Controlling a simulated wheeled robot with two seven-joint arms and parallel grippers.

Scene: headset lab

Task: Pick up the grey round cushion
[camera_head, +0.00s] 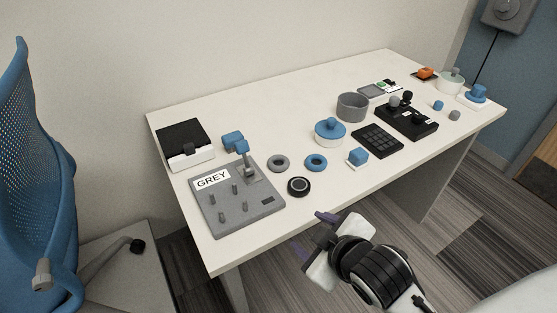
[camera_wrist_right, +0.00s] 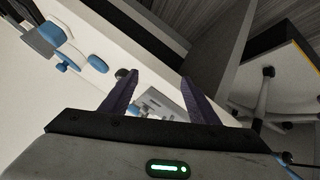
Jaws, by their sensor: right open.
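The grey round cushion (camera_head: 278,163) is a flat ring lying on the white table, just right of the grey board (camera_head: 238,211) with the "GREY" label. A similar blue ring (camera_head: 315,163) lies to its right. My right gripper (camera_head: 310,233) is open and empty, off the table's front edge and apart from the cushion. Its two purple fingers also show spread in the wrist view (camera_wrist_right: 158,78), where I cannot make out the grey cushion. My left gripper is not in view.
A black round puck (camera_head: 299,186) lies in front of the rings. A blue block (camera_head: 358,156), blue-lidded pot (camera_head: 329,131), black keypad (camera_head: 377,141) and grey bowl (camera_head: 352,107) stand to the right. A blue chair (camera_head: 38,180) is at left.

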